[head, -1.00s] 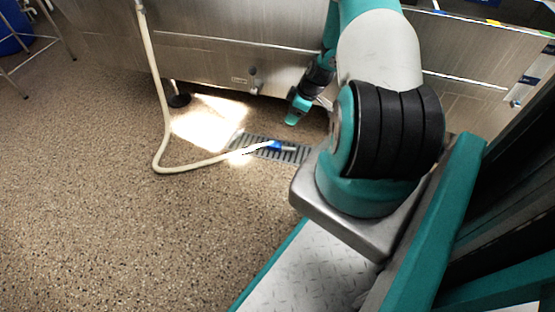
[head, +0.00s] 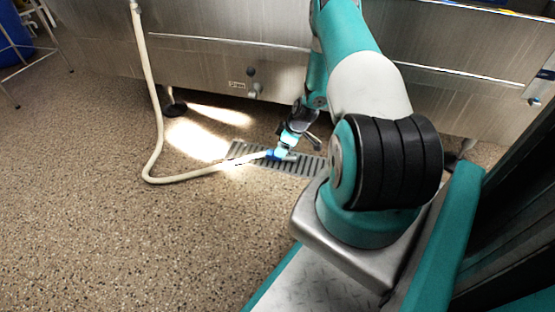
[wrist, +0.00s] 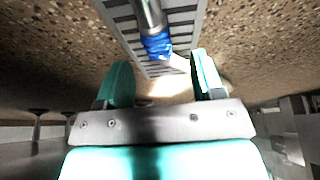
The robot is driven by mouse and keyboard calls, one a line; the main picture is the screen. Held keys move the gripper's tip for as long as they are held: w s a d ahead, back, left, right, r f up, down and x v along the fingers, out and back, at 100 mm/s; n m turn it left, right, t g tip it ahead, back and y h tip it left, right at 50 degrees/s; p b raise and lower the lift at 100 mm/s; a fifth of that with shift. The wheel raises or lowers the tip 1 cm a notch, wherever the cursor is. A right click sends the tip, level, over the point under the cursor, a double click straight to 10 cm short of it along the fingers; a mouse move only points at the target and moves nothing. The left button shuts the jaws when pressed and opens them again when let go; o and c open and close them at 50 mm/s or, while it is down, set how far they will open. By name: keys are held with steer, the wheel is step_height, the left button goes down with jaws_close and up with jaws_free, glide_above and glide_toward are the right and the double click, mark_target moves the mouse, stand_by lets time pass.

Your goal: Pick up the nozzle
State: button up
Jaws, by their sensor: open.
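The nozzle has a blue collar and a metal tip, and sits at the end of a cream hose (head: 153,150). In the wrist view the nozzle (wrist: 157,44) lies over the floor drain grate, ahead of my fingertips and roughly between their lines. My gripper (wrist: 163,75) is open, with its two teal fingers apart and nothing between them. In the head view my gripper (head: 285,150) is low over the grate and partly covers the nozzle, whose blue part (head: 271,155) shows at its left. Contact between them cannot be told.
The drain grate (head: 302,166) is set in the speckled floor. A steel machine (head: 210,60) stands behind, with a foot (head: 174,109) near the hose. Open floor (head: 110,230) lies to the left.

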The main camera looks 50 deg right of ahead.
mark_target(269, 154)
steer(key=b+x, duration=0.4)
steer(key=x, duration=0.1)
steer(key=shift+d, duration=0.2)
steer(key=shift+r, duration=0.1)
jaws_close()
